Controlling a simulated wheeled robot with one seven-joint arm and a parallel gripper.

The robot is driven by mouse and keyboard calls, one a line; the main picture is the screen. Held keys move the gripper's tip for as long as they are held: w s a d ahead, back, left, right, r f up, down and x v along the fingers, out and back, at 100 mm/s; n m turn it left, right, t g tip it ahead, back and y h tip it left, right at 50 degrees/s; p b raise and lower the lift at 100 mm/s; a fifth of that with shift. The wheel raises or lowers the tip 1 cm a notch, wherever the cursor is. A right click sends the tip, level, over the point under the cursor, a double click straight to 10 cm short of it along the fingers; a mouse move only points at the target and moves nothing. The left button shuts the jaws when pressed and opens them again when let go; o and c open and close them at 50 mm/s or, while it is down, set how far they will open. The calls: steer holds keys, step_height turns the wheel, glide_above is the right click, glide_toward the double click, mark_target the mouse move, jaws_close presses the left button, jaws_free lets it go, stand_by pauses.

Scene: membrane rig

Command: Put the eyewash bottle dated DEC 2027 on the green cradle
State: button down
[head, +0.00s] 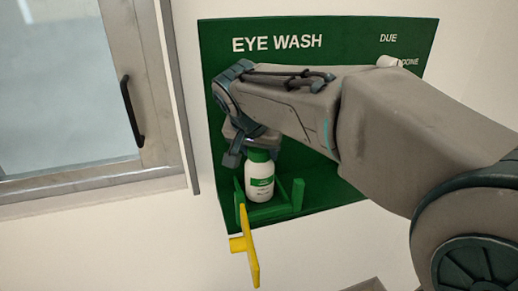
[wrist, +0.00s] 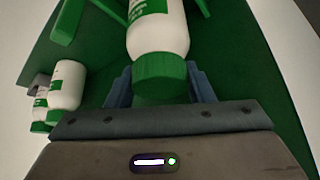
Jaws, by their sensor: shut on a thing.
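A white eyewash bottle (head: 260,183) with a green cap is in my gripper (head: 247,150), which is shut on it at the cap. In the wrist view the bottle (wrist: 158,32) stands between the two fingers (wrist: 161,86). Its label is too small to read, so its date cannot be told. The green cradle (head: 297,195) sticks out from the lower part of the green board, and the bottle is upright between its posts. I cannot tell whether the bottle's base touches the cradle. Green cradle bars (wrist: 95,12) also show in the wrist view.
Two more white bottles (wrist: 66,86) stand at the left in the wrist view. The green EYE WASH board (head: 330,45) is behind my arm, with a white item (head: 389,62) at its upper right. A yellow handle (head: 249,248) juts out below the cradle. A framed window (head: 60,90) is at left.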

steer(key=shift+f, duration=0.1)
stand_by(0.5)
steer(key=c, duration=0.6)
jaws_free()
steer(key=v, duration=1.4)
steer(key=shift+b, duration=0.35)
steer(key=shift+w, duration=0.1)
